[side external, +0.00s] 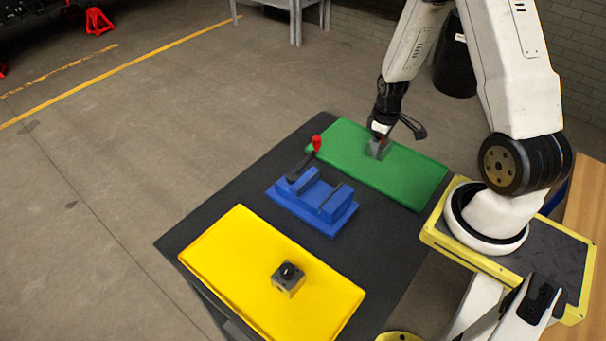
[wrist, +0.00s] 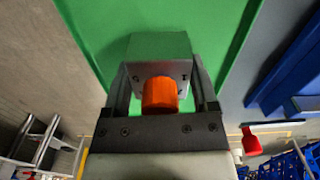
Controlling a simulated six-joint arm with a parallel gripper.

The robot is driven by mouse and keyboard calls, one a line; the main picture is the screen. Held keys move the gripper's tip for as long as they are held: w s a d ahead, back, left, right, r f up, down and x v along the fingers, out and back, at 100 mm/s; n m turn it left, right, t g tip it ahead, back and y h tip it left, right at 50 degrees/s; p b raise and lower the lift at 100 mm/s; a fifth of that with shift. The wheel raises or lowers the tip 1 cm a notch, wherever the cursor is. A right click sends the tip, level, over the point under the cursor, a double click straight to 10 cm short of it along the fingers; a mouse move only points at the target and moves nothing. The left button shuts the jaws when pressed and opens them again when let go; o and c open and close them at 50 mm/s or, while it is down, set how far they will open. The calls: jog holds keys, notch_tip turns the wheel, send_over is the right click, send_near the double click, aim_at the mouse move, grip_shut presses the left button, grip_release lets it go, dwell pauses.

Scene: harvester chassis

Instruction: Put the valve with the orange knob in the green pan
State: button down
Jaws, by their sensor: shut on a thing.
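The valve (wrist: 158,48) is a grey block with an orange knob (wrist: 160,95). My gripper (wrist: 160,85) is shut on it, with one finger on each side of the block in the wrist view. In the side view my gripper (side external: 379,145) points down over the green pan (side external: 412,178), and the grey valve (side external: 377,150) is at its tip, at or just above the pan's surface. I cannot tell whether the valve touches the pan. The green pan (wrist: 225,20) fills the background behind the valve in the wrist view.
A blue fixture (side external: 312,205) with a red-handled lever (side external: 316,143) stands mid-table, beside the green pan. A yellow pan (side external: 240,260) at the front holds another grey block with a black knob (side external: 288,278). The dark table (side external: 215,205) is bare at its left edge.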

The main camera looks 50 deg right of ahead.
jog(key=shift+f, duration=1.15)
jog(key=shift+f, duration=0.2)
grip_release()
jog(key=shift+r, duration=0.2)
jog(key=shift+r, duration=6)
